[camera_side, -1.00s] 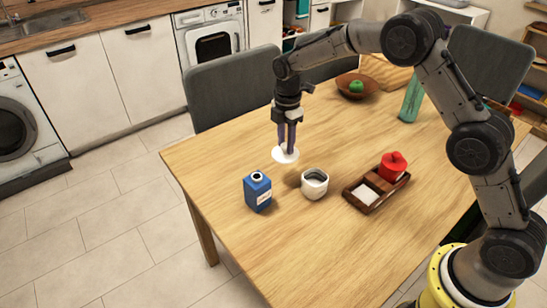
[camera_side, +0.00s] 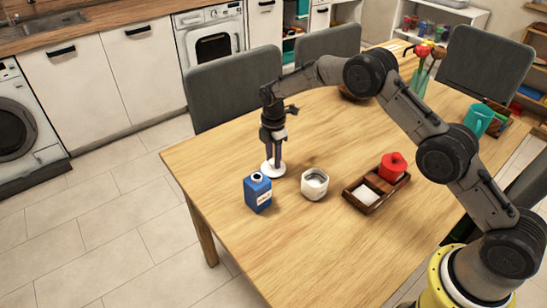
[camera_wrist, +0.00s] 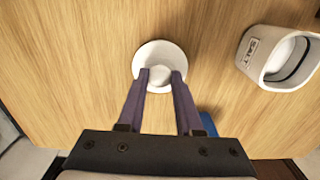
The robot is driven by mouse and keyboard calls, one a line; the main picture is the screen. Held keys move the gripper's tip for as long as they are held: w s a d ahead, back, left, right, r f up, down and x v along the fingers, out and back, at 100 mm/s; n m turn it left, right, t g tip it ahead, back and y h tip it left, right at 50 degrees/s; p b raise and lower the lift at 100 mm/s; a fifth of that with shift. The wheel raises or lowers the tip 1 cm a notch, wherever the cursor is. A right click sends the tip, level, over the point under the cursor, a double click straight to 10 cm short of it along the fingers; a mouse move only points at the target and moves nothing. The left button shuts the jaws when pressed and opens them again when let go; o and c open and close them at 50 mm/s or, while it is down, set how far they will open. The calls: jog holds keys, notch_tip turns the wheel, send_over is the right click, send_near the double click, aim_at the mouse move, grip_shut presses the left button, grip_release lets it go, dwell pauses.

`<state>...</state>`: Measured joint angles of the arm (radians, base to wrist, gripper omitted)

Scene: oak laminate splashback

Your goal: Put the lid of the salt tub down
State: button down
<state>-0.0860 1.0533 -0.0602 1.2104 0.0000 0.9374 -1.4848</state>
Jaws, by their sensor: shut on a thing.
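The white round lid (camera_side: 273,170) is at or just above the table top, behind the blue carton. My gripper (camera_side: 274,157) is shut on the lid's knob from above. In the wrist view the lid (camera_wrist: 160,59) sits between my two fingertips (camera_wrist: 160,78), with its knob between them. The salt tub (camera_side: 315,184) stands upright and uncovered on the table, right of the lid and apart from it. In the wrist view the tub (camera_wrist: 277,58) shows a "SALT" label. Whether the lid's underside touches the wood is hard to tell.
A blue carton (camera_side: 257,192) stands close in front of the lid. A dark wooden tray (camera_side: 365,203) with a red pot (camera_side: 393,166) lies right of the tub. A teal mug (camera_side: 478,119) stands at the far right. The table (camera_side: 230,150) is clear left of the lid.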

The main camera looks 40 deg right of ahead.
jog(key=shift+f, duration=0.1)
jog(key=c, duration=0.6)
grip_release()
